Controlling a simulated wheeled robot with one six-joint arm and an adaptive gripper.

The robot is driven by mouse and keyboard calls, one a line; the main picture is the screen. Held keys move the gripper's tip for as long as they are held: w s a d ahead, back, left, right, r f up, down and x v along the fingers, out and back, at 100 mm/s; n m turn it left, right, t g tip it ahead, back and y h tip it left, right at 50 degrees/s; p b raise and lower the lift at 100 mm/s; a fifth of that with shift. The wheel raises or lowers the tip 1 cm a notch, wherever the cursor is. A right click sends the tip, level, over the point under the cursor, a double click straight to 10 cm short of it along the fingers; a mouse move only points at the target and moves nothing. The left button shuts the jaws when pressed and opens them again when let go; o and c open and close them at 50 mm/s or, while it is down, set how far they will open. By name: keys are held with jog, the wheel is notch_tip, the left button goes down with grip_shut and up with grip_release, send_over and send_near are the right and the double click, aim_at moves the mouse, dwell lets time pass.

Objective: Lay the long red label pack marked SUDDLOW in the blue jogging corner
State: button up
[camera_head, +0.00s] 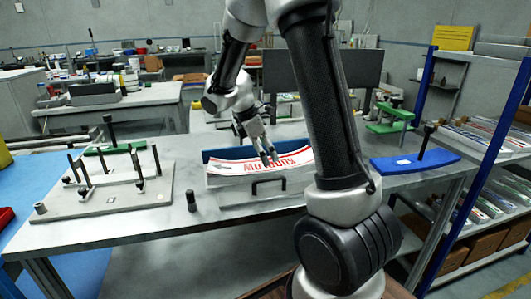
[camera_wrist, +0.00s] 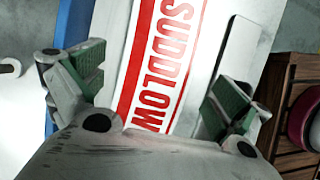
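The long label pack (camera_head: 240,168) is white with a red band and the word SUDDLOW. It lies curved on a grey block with a front handle, before an upright blue panel (camera_head: 215,155). The wrist view shows the pack (camera_wrist: 160,65) and a blue strip (camera_wrist: 75,22) at its left. My gripper (camera_head: 267,158) is over the pack, fingers pointing down. In the wrist view my gripper (camera_wrist: 160,95) is open, its green-padded fingers apart with the pack showing between them; I cannot tell whether they touch it. A flat blue plate (camera_head: 400,165) with a black post lies at right.
A grey fixture plate (camera_head: 105,203) with several posts and a green bar is at the left of the table. A short dark cylinder (camera_head: 191,201) stands near the front. A green stand (camera_head: 388,122) is at back right. Shelves with label stacks (camera_head: 490,135) stand at far right.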

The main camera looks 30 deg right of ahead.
jog(key=s+v, duration=0.1)
jog(key=v, duration=1.2)
jog(key=s+r+m+t+y, duration=0.2)
jog(key=s+m+t+y, duration=0.2)
jog(key=s+m, duration=1)
jog(key=s+t, duration=0.1)
jog(key=s, duration=0.9)
jog(key=shift+a+m+t, duration=0.2)
jog(key=shift+m+t, duration=0.1)
jog(key=shift+m, duration=0.1)
